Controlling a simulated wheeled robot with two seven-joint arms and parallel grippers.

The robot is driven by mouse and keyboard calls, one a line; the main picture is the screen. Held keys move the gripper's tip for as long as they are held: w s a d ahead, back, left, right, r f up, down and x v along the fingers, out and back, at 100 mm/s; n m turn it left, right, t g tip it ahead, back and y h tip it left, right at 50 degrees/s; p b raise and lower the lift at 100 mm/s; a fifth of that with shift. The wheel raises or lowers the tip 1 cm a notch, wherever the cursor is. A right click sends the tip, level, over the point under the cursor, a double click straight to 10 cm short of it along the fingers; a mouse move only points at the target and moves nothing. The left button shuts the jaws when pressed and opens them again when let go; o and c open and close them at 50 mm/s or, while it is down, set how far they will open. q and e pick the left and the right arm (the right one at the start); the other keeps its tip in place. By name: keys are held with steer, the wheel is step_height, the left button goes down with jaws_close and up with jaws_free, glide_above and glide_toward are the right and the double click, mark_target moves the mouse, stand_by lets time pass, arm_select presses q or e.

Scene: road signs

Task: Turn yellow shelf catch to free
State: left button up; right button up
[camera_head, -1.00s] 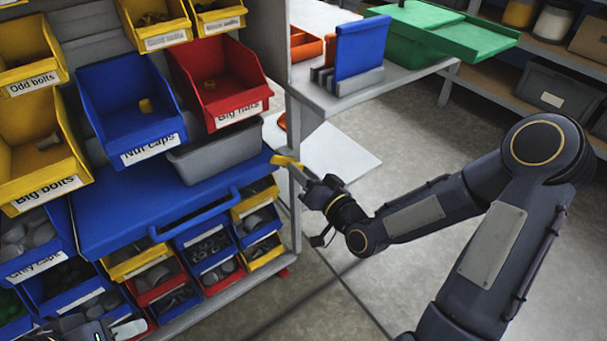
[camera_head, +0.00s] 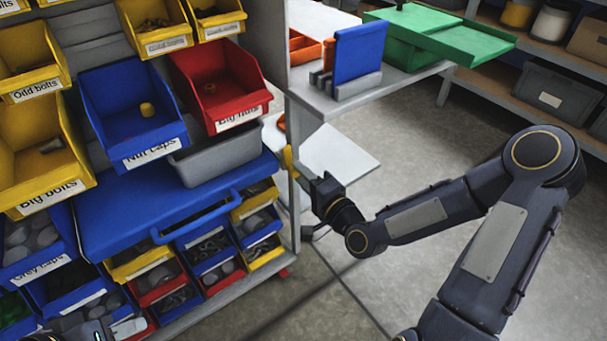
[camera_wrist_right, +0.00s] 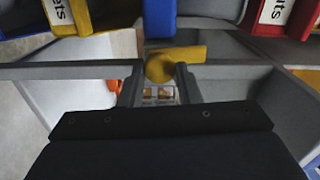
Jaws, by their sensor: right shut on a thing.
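The yellow shelf catch (camera_head: 288,159) is on the front right upright of the shelf rack, beside the right end of the blue shelf (camera_head: 120,205). In the head view its handle points steeply up and down. In the right wrist view the catch (camera_wrist_right: 163,66) shows a round hub and an arm reaching right. My right gripper (camera_head: 297,171) is shut on the catch, with a finger on each side of it in the wrist view (camera_wrist_right: 158,84).
A blue bin (camera_head: 130,105) and a red bin (camera_head: 215,85) stand above the blue shelf, with a grey bin (camera_head: 217,155) on it. Small bins fill the rows below. A side table (camera_head: 400,80) carries a green box. The floor to the right is open.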

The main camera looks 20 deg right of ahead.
steer(key=shift+m, duration=0.6)
steer(key=o, duration=0.9)
steer(key=shift+o, duration=0.2)
steer(key=p+v, duration=0.1)
steer(key=v, duration=0.7)
steer(key=shift+p, duration=0.3)
